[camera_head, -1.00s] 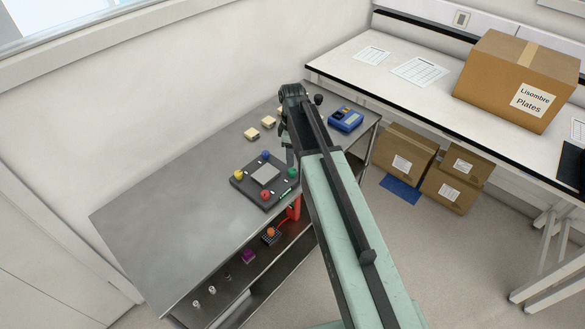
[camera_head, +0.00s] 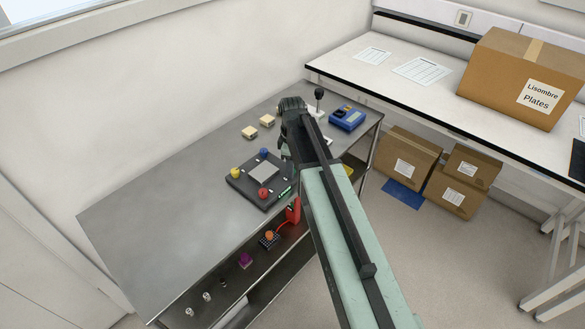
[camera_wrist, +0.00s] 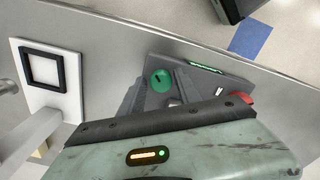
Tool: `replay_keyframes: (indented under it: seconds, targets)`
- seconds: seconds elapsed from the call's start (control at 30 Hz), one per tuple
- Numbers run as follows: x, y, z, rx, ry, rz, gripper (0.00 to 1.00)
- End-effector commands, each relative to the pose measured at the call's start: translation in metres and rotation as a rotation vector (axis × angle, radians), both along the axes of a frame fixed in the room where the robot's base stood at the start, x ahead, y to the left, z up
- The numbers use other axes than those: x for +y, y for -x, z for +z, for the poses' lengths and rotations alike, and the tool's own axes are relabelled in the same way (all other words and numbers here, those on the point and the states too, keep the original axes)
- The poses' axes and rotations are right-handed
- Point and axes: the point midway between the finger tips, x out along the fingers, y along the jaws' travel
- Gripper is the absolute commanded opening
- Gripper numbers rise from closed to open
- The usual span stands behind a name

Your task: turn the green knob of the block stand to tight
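The block stand (camera_head: 243,187) is a dark plate with a pale centre block, lying on the steel bench. Its blue (camera_head: 264,153), yellow (camera_head: 235,172) and red (camera_head: 263,193) knobs show in the head view. The green knob is hidden there behind my arm. In the wrist view the green knob (camera_wrist: 161,83) is round with a dark mark on top, at the corner of the stand (camera_wrist: 205,77). My gripper (camera_wrist: 158,88) is over that corner, its grey fingers apart on either side of the knob. It also shows in the head view (camera_head: 288,168), pointing down. Contact cannot be told.
Two cream blocks (camera_head: 250,132) and a blue device (camera_head: 347,117) are on the bench beyond. A white-based item with a dark square (camera_wrist: 43,70) is left in the wrist view. A lower shelf holds a purple item (camera_head: 245,259) and a rack. The bench's left part is clear.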

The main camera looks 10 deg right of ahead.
Motion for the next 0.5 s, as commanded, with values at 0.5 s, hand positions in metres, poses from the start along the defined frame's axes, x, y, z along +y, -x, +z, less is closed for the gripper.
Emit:
replay_keyframes:
  seconds: [0.5]
  targets:
    - [-0.0004,-0.0011,0.0003,-0.003,0.003,-0.048,0.0]
